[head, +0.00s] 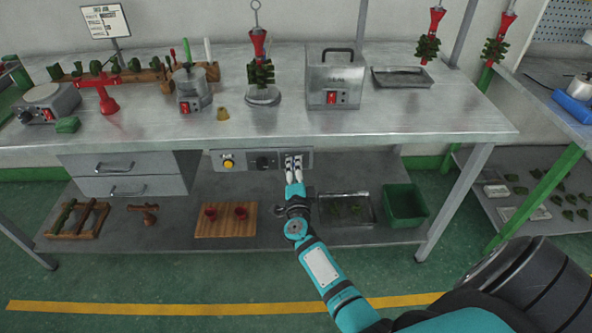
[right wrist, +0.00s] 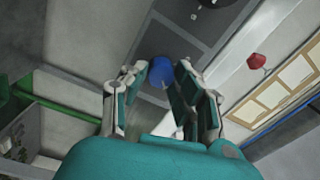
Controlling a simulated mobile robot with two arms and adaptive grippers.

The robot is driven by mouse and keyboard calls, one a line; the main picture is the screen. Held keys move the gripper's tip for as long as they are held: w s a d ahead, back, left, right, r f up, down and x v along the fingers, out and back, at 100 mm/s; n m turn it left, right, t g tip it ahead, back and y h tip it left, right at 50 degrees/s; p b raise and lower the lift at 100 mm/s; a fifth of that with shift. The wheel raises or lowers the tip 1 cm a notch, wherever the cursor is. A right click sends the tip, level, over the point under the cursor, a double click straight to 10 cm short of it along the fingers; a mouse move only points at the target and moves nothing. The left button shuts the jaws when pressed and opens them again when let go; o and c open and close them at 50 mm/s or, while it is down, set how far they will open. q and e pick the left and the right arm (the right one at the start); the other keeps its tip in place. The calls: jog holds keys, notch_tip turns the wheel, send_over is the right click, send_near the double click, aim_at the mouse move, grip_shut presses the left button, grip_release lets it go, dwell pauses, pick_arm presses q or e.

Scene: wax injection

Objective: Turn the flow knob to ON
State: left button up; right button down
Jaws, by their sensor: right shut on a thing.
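The control panel (head: 246,160) hangs under the front edge of the steel bench, with a yellow button (head: 228,162) at its left and a black dial (head: 265,162) in the middle. My right gripper (head: 293,163) is at the panel's right end, its fingers covering what is there. In the right wrist view a round blue knob (right wrist: 160,69) sits on the dark panel (right wrist: 172,38) between the two fingers, and the gripper is shut on it. I cannot read any ON or OFF mark. My left gripper is out of view.
The bench top (head: 370,125) above holds a lidded metal box (head: 335,90), a melting pot (head: 190,90) and a red-topped wax tree (head: 260,60). A drawer unit (head: 130,175) is left of the panel. The lower shelf (head: 285,235) holds a green bin (head: 405,205).

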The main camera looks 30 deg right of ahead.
jog(key=shift+f+m, duration=0.1)
jog(key=shift+m, duration=0.3)
jog(key=c, duration=1)
grip_release()
jog(key=shift+s, duration=0.1)
jog(key=v, duration=1.2)
jog(key=shift+a, duration=0.1)
